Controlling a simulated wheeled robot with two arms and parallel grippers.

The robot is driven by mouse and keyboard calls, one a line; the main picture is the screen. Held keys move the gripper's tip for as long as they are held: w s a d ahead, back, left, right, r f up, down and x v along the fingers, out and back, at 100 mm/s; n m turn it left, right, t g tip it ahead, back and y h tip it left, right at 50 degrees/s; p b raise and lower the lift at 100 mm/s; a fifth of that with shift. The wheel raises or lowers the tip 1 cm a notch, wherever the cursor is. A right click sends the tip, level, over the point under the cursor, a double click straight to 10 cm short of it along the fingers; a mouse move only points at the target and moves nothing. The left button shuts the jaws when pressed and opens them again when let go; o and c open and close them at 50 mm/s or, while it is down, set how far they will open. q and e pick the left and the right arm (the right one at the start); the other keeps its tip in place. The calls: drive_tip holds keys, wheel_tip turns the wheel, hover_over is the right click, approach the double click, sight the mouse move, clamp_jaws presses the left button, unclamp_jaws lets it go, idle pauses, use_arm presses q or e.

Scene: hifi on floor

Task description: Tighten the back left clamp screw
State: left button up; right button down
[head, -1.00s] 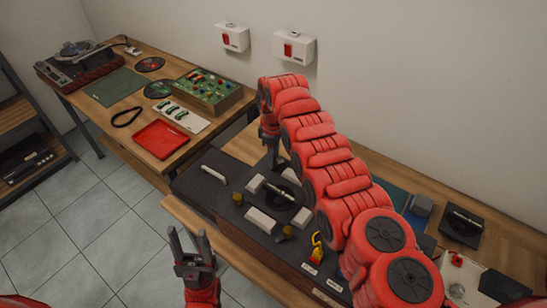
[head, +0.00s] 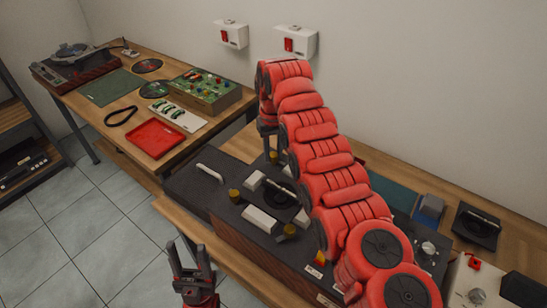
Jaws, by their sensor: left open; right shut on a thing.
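The dark hi-fi unit (head: 190,185) lies on the wooden bench with white clamp blocks (head: 259,219) around a round black part (head: 280,197). Brass clamp screws show at the front left (head: 234,195) and front right (head: 290,231). My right gripper (head: 269,146) points down at the back left of the unit and is shut on the back left clamp screw (head: 273,157), of which only a small brass part shows below the fingers. My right arm hides the unit's back right. My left gripper (head: 186,256) is open and empty, in front of the bench.
A second bench at the left holds a red tray (head: 156,138), a green circuit box (head: 205,92) and a turntable (head: 75,65). Two white boxes (head: 295,41) hang on the wall. Floor is clear at the lower left.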

drive_tip(key=m+b, duration=0.1)
drive_tip(key=m, duration=0.2)
drive_tip(key=m+b, duration=0.1)
drive_tip(key=m, duration=0.1)
drive_tip(key=shift+m, duration=0.3)
drive_tip(key=m, duration=0.2)
drive_tip(key=shift+m, duration=0.3)
drive_tip(key=shift+r+m, duration=0.1)
drive_tip(key=shift+m, duration=1.3)
drive_tip(key=shift+w, duration=0.1)
drive_tip(key=c, duration=0.6)
unclamp_jaws()
